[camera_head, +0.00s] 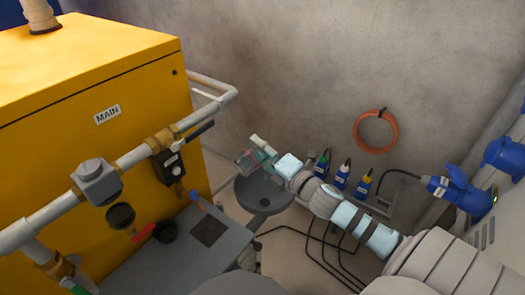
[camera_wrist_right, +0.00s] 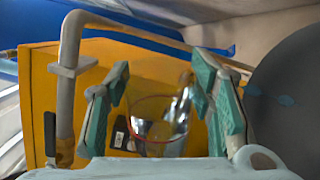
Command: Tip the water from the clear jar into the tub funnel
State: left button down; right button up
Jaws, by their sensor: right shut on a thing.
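The clear jar (camera_head: 245,158) is in my right gripper (camera_head: 262,153), above the far left rim of the dark grey round tub funnel (camera_head: 262,207). In the right wrist view the jar (camera_wrist_right: 157,130) shows between the green finger pads, with a red line around its rim. The jar looks tilted; its water level is hard to make out. A large dark round surface, likely the tub funnel (camera_wrist_right: 290,75), fills the right side there, with small pale blue spots before it. My left gripper is not in view.
A yellow cabinet marked MAIN (camera_head: 110,150) with a pipe rail (camera_head: 140,155) and valves stands left. Blue, green and yellow-labelled bottles (camera_head: 342,177) stand right of the tub. An orange hose coil (camera_head: 371,131) hangs on the wall.

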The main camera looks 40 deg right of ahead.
jog(key=shift+d+r+m+b, duration=0.1)
jog(key=shift+d+m+b, duration=0.1)
jog(key=shift+m, duration=0.45)
jog(key=shift+d+r+m+b, duration=0.1)
jog(key=shift+m+b, duration=0.05)
jog(key=shift+m, duration=0.5)
jog(key=shift+d+m, duration=0.2)
jog(key=shift+m, duration=0.6)
jog(key=shift+a, duration=0.1)
